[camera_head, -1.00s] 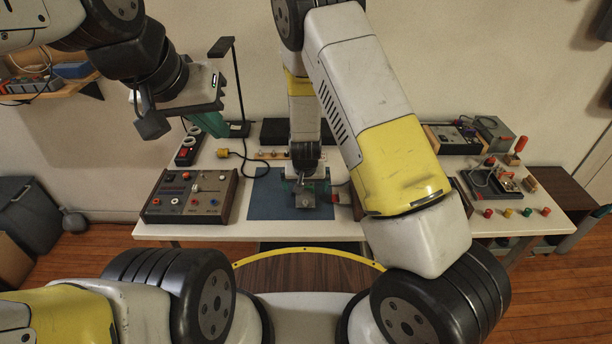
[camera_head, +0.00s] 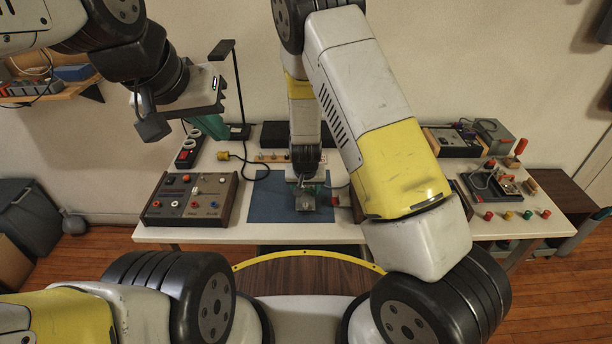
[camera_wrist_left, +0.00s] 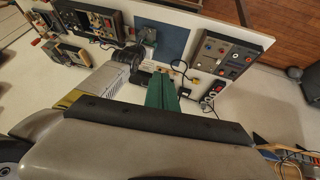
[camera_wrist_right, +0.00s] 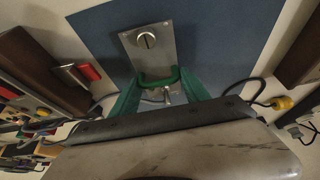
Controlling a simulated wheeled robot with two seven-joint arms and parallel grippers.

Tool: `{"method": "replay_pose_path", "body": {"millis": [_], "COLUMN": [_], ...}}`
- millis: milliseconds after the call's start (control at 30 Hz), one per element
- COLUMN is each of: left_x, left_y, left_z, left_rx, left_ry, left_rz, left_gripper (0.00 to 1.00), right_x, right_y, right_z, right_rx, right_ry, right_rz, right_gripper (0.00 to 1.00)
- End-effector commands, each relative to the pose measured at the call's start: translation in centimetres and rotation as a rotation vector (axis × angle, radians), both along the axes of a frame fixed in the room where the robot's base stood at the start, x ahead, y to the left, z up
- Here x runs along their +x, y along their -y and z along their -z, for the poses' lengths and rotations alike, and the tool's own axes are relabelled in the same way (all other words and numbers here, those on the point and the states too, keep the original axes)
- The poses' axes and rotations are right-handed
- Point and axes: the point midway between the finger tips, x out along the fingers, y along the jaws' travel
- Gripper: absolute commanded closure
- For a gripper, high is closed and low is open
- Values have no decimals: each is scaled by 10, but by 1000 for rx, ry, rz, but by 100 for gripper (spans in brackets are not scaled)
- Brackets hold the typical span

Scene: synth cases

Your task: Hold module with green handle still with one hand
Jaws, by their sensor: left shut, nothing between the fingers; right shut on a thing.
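The module with the green handle is a small grey metal block (camera_head: 305,204) on the blue mat (camera_head: 262,206). In the right wrist view its grey plate (camera_wrist_right: 150,48) has a slotted round screw, and the green handle (camera_wrist_right: 157,79) lies between my green fingers. My right gripper (camera_head: 306,186) reaches down from above and is shut on the handle. The arm and wrist partly hide the handle in the head view. My left gripper (camera_head: 216,127) is shut and empty, raised at the left, well apart from the module. Its green fingers (camera_wrist_left: 160,92) show together in the left wrist view.
A brown console with knobs (camera_head: 190,196) stands left of the mat. A switch box (camera_head: 188,150) and a black lamp post (camera_head: 238,85) stand behind it. A black tray (camera_head: 490,185) and several coloured knobs lie at the right. A yellow plug (camera_head: 223,155) trails a cable.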

Motion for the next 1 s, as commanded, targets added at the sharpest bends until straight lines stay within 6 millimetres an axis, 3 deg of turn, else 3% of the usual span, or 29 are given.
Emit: {"method": "replay_pose_path", "body": {"millis": [167,267,567,767,1000], "left_x": [19,41,130,190,258], "left_y": [2,5,22,39,63], "left_z": [-7,-13,-15,4,47], "left_rx": [7,15,44,61,81], "left_ry": [-29,-65,-188,-270,-367], "left_rz": [15,33,98,142,196], "left_gripper": [100,100,100,100,100], "right_x": [0,0,0,0,0], "right_y": [0,0,0,0,0], "right_z": [0,0,0,0,0], "right_rx": [0,0,0,0,0], "right_ry": [0,1,1,1,1], "right_rz": [0,0,0,0,0], "right_gripper": [94,94,94,94,94]}}
